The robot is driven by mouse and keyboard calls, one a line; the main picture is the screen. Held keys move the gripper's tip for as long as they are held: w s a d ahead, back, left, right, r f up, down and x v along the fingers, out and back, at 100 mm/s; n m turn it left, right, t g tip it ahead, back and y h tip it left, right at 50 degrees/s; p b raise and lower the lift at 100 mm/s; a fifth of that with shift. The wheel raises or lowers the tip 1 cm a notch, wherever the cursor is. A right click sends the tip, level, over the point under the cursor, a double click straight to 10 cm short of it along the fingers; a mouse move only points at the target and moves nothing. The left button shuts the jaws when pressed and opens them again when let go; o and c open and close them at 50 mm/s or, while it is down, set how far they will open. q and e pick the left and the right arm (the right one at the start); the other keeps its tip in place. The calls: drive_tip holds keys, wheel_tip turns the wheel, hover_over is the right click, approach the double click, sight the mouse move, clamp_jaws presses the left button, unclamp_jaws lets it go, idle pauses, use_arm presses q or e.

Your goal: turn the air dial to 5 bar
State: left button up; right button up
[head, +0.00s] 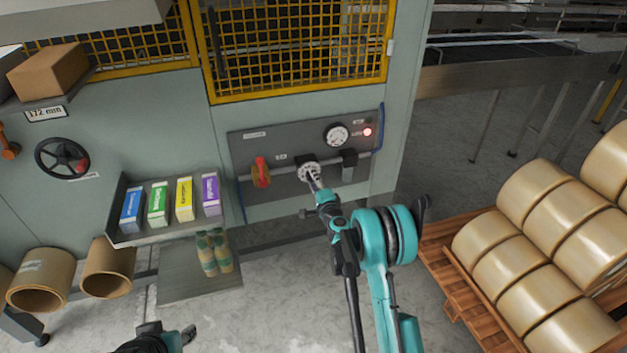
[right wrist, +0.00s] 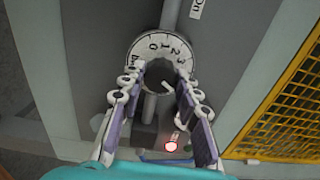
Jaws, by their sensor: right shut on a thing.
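The air dial (head: 307,169) is a round pale knob with a numbered ring, on a grey panel on the machine's front. In the right wrist view the dial's ring (right wrist: 143,45) shows 0, 1, 2 and 3, and its dark centre sits between my fingers. My right gripper (head: 312,178) is shut on the dial; its two fingers also show in the right wrist view (right wrist: 158,92). The round white pressure gauge (head: 337,134) is above and right of the dial; its reading is too small to tell. My left gripper (head: 188,334) is low at the left, away from the panel.
A red valve handle (head: 261,171) is left of the dial and a red lamp (head: 367,132) glows near the gauge. A shelf (head: 130,236) with several coloured boxes juts out at the left. A pallet (head: 452,262) of tape rolls stands at the right.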

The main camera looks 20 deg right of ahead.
idle(0.3)
drive_tip(key=o, duration=1.2)
drive_tip(key=shift+c, duration=0.2)
drive_tip(key=s, duration=0.7)
drive_tip(key=shift+s, duration=0.3)
drive_tip(key=shift+d, duration=0.1)
